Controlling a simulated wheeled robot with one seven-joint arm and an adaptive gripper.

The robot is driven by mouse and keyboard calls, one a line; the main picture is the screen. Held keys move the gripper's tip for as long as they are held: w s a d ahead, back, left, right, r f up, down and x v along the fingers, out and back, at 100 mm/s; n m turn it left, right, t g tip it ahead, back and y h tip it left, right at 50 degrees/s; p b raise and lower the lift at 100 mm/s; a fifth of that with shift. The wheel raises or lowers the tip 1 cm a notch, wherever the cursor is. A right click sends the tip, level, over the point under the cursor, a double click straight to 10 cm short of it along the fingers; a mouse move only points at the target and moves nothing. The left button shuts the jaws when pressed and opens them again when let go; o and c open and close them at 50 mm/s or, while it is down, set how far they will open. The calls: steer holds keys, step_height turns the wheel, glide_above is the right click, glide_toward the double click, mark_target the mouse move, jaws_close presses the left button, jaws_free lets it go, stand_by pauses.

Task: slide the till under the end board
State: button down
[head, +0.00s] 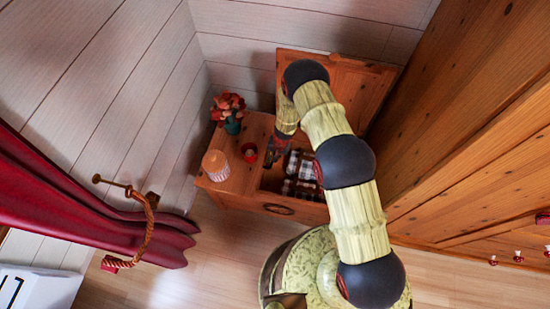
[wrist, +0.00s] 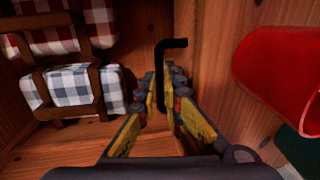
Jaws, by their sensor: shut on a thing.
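The wooden chest stands open, and its end board (head: 240,178) covers the left end of the opening. In the wrist view the end board (wrist: 240,110) is on the right. The till appears to be the dark wooden frame (wrist: 97,75) holding folded checked cloths (wrist: 75,87); in the head view the cloths (head: 300,172) show inside the chest, partly behind my arm. My gripper (wrist: 166,85) is shut on a black bent handle (wrist: 176,43) beside the end board's edge. Whether the handle joins the till is hidden. In the head view my gripper (head: 272,152) is over the chest's left part.
On the end board stand a red cup (head: 249,152), also in the wrist view (wrist: 280,75), a striped pale shade (head: 215,165) and a flower vase (head: 232,126). The raised lid (head: 350,90) is behind. A wooden wall (head: 470,120) is close on the right, a red curtain (head: 90,215) on the left.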

steer(key=shift+w+a, duration=0.1)
steer(key=shift+a, duration=0.1)
steer(key=c, duration=1.9)
jaws_free()
steer(key=shift+a, duration=0.1)
steer(key=shift+s+d+r, duration=0.1)
steer(key=shift+d+r, duration=0.15)
steer(key=shift+r, duration=1.05)
steer(key=shift+s+d+r, duration=0.1)
steer(key=shift+d+r, duration=0.15)
steer(key=shift+r, duration=1.05)
steer(key=shift+s+d+r, duration=0.1)
steer(key=shift+d+r, duration=0.15)
steer(key=shift+r, duration=1.05)
steer(key=shift+w, duration=0.1)
